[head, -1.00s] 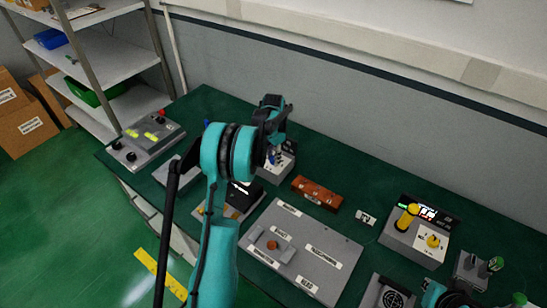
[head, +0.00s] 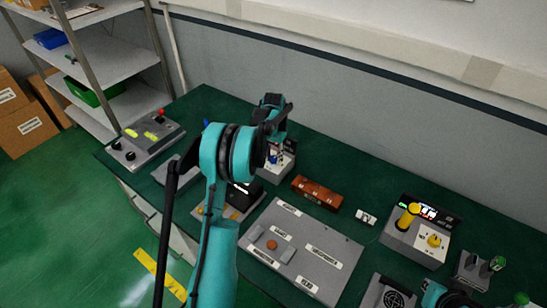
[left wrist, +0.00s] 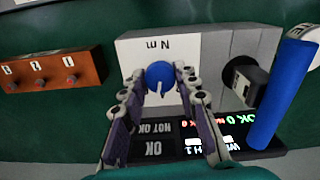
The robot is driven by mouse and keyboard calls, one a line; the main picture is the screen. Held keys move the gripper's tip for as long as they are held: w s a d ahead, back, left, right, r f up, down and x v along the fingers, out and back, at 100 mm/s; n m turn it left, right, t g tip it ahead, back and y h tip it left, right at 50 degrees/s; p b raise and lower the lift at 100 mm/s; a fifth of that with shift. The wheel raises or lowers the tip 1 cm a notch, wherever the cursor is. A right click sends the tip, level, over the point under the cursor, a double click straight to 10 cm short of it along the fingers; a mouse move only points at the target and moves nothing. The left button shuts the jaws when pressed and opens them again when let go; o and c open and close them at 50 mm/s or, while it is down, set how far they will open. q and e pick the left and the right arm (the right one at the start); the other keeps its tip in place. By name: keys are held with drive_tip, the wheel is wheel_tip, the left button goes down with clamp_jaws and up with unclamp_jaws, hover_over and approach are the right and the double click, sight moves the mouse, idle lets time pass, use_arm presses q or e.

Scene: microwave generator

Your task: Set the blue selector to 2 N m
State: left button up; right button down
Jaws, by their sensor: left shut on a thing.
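The blue selector (left wrist: 159,75) is a round knob with a white pointer on the pale face of a grey tester (left wrist: 145,48) marked "N m". In the left wrist view its pointer points down the picture, toward the display; I cannot read the scale numbers. My left gripper (left wrist: 160,84) is shut on the selector, one finger on each side. In the head view the selector (head: 273,158) shows small below my left gripper (head: 275,146). My right arm shows only at the bottom right edge, and its jaws cannot be made out.
A blue cylinder (left wrist: 283,95) and a black knob (left wrist: 247,82) are close to my left gripper's right finger. A brown box (head: 317,193) with numbered knobs stands nearby. A grey panel (head: 325,238) lies in front, and a box with a yellow lever (head: 407,216) stands right.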

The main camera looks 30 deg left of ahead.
sight(274, 158)
use_arm(q)
drive_tip(key=n, duration=0.5)
drive_tip(key=shift+n, duration=0.3)
drive_tip(key=n, duration=0.4)
drive_tip(key=shift+n+b, duration=0.35)
drive_tip(key=shift+n, duration=0.05)
drive_tip(key=o, duration=1.2)
drive_tip(key=shift+c, duration=0.2)
wheel_tip(274, 158, up, 12)
